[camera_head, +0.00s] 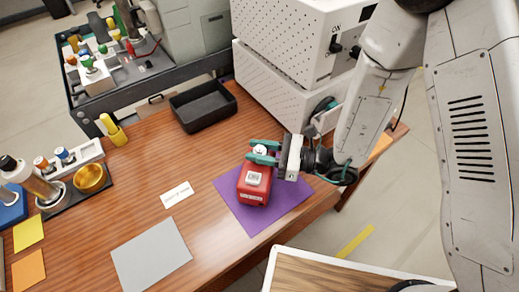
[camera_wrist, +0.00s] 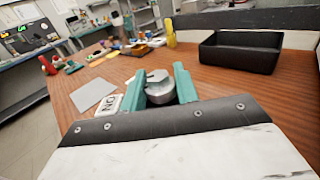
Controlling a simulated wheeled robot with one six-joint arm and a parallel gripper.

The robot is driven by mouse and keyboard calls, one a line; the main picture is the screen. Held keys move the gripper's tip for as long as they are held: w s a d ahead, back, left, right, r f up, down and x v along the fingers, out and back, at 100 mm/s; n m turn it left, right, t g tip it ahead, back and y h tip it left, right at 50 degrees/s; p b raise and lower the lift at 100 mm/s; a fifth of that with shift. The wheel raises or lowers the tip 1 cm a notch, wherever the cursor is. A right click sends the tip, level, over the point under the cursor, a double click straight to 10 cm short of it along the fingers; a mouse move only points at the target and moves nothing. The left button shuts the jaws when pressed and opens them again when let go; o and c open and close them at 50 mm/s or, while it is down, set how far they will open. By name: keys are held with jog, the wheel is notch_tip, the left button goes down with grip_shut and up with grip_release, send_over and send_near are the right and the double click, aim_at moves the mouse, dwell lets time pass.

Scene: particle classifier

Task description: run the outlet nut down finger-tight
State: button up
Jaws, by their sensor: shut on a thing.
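A red particle classifier body (camera_head: 254,186) with a white label on its face sits on a purple mat (camera_head: 291,199) on the wooden table. My gripper (camera_head: 263,153) reaches in from the right, at the far end of the red body. Its teal fingers are closed around a small pale round piece (camera_head: 261,149), which looks like the outlet nut. In the wrist view the nut is a silver-grey round metal piece (camera_wrist: 160,88) between the two fingertips (camera_wrist: 161,85). The thread under it is hidden, so I cannot tell how far down it sits.
A black tray (camera_head: 203,106) stands behind. White perforated equipment boxes (camera_head: 273,88) stand close behind my gripper. A white label card (camera_head: 177,195) and a grey sheet (camera_head: 151,256) lie to the left. A brass bowl (camera_head: 90,178) and bottles stand at the far left.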

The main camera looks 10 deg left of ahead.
dwell(0.3)
jog(key=o, duration=1)
jog(key=shift+c, duration=0.2)
jog(key=d, duration=0.8)
jog(key=shift+w, duration=0.1)
